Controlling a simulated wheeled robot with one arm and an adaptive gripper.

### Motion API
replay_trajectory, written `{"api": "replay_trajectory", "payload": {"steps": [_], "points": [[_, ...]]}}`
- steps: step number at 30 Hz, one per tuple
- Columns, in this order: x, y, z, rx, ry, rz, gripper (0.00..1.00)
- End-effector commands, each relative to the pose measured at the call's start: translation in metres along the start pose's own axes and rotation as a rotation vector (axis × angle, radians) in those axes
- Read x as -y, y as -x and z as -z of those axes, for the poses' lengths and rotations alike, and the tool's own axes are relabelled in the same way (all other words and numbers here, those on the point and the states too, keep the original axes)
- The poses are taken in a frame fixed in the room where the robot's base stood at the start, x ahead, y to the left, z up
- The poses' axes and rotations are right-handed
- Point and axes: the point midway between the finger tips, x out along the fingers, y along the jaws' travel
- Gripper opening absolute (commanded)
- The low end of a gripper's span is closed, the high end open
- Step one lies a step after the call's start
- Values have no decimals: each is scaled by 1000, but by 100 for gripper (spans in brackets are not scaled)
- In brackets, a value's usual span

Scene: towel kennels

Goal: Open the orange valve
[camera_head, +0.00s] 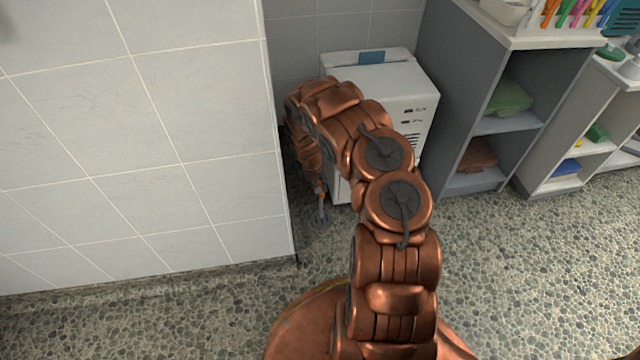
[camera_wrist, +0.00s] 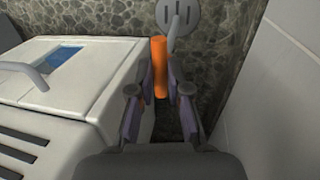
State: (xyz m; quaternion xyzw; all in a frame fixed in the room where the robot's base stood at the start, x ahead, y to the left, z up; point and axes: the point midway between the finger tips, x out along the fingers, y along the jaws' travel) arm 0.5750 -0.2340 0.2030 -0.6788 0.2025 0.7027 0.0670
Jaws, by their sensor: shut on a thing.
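In the wrist view, the orange valve (camera_wrist: 160,62) shows as an upright orange bar between my fingertips. My gripper (camera_wrist: 161,84) is shut on it, with one finger on each side. The lower part of the valve is hidden between the fingers. In the head view, my gripper (camera_head: 319,186) is low in the narrow gap between the tiled wall and the white machine, and the valve is too small to make out there.
The white machine (camera_head: 370,82) with a blue panel stands close to the gripper, and the tiled wall (camera_head: 150,140) is on the other side. Grey shelves (camera_head: 505,125) with folded towels stand right. Pebbled floor (camera_head: 540,270) is clear.

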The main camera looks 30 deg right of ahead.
Motion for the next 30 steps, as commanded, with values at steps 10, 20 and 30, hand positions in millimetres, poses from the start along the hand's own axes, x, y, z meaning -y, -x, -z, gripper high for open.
{"api": "replay_trajectory", "payload": {"steps": [10,20,30], "points": [[-1,0,-2,7,2,-3,25],[0,0,-2,5,1,-2,41],[-2,12,-1,3,1,-2,41]]}}
